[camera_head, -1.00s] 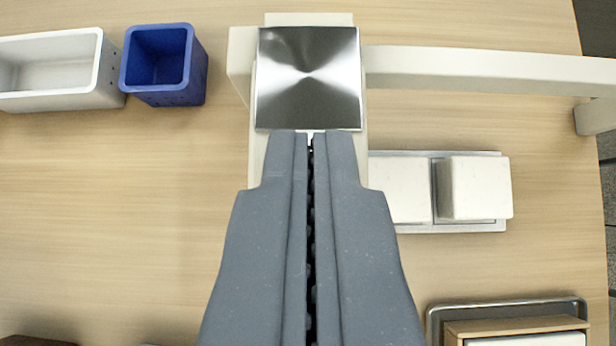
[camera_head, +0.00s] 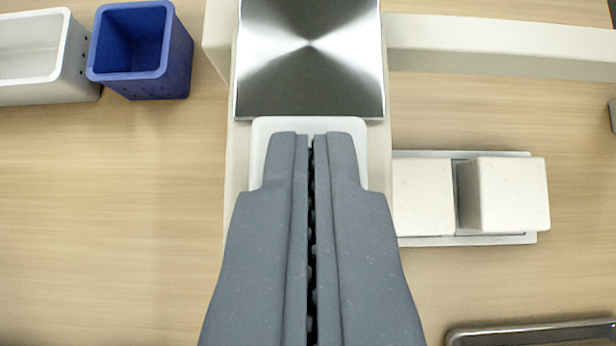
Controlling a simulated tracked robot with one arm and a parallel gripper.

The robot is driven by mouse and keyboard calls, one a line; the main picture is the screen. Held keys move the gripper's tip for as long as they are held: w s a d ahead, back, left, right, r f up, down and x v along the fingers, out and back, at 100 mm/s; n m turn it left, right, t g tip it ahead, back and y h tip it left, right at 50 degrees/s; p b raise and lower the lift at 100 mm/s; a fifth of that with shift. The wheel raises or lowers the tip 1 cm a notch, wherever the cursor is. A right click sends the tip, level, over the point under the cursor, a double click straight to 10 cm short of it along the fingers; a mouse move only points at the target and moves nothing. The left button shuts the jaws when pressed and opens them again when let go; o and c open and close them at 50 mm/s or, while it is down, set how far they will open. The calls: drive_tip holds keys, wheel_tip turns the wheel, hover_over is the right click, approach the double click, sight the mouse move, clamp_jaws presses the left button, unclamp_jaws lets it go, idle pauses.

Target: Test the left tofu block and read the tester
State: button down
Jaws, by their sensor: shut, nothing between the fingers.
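Two pale tofu blocks sit side by side on a flat metal tray at right of centre: the left tofu block (camera_head: 422,197) and the right tofu block (camera_head: 505,195). My gripper (camera_head: 311,138) is shut and empty, pointing up the picture, to the left of the left block. A cream device (camera_head: 242,140) with a shiny square steel plate (camera_head: 309,60) stands under and beyond my fingertips. A white rounded pad (camera_head: 260,140) shows around my fingertips, just below the plate. My fingers hide most of it; I cannot tell whether they touch it. No readout is visible.
A blue perforated bin (camera_head: 140,60) and a white bin (camera_head: 40,60) stand at upper left. A long cream bar (camera_head: 500,45) crosses the upper right. A metal tray rim (camera_head: 530,333) shows at lower right. The wooden table at left is clear.

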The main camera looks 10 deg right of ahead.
drive_tip(key=shift+f+b, duration=0.6)
drive_tip(key=shift+f, duration=0.25)
drive_tip(key=shift+s+f, duration=0.2)
drive_tip(key=shift+f, duration=0.05)
drive_tip(key=shift+a, duration=0.1)
drive_tip(key=shift+f, duration=0.1)
wheel_tip(320, 180, up, 5)
drive_tip(key=shift+w, duration=0.15)
drive_tip(key=b+v, duration=0.2)
drive_tip(key=v, duration=0.7)
drive_tip(key=shift+s+r, duration=0.25)
drive_tip(key=shift+s, duration=0.05)
